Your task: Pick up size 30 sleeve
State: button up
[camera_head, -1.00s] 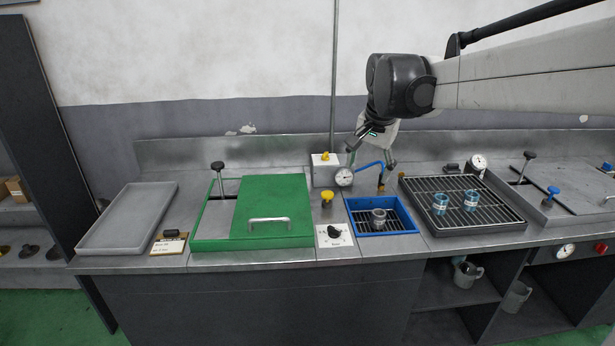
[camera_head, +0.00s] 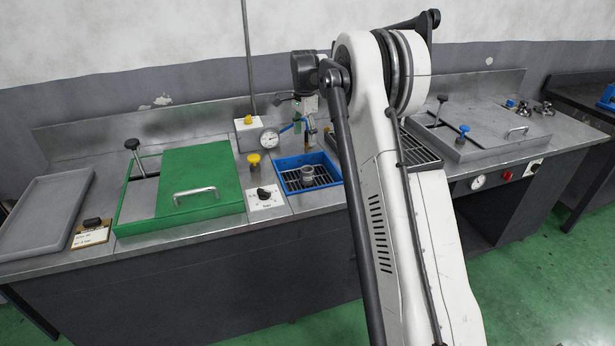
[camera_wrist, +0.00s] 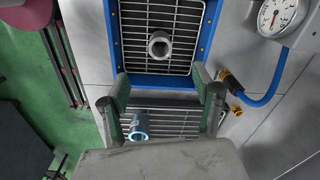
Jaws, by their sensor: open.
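A blue-grey sleeve with a pale label (camera_wrist: 139,126) stands on a dark slatted rack in the wrist view, near the left finger of my gripper (camera_wrist: 164,86). My gripper is open and nothing is held between its fingers. A plain grey ring-shaped sleeve (camera_wrist: 160,45) sits in the blue-rimmed tray beyond the fingertips. It also shows in the head view (camera_head: 307,172). I cannot read a size on either sleeve. In the head view my arm hides most of the rack and any sleeves on it.
A green-framed box with a green lid (camera_head: 200,166) stands left of the blue tray (camera_head: 283,182). A round gauge (camera_head: 269,137), a blue pipe and a yellow knob (camera_head: 254,159) are near the tray. A grey tray (camera_head: 45,215) lies at the far left.

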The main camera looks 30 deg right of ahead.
aim_at(308, 169)
jog(key=shift+m, duration=0.3)
jog(key=f, duration=0.6)
jog(key=d+f, duration=0.1)
jog(key=f, duration=0.3)
jog(key=shift+w+f, duration=0.1)
jog(key=shift+w, duration=0.25)
jog(key=shift+s+d+f+p, duration=0.1)
jog(key=shift+s+f+p, duration=0.05)
jog(key=shift+f, duration=1.2)
jog(key=shift+s+f+p, duration=0.1)
jog(key=shift+f+p, duration=0.05)
jog(key=shift+f, duration=1.15)
grip_shut()
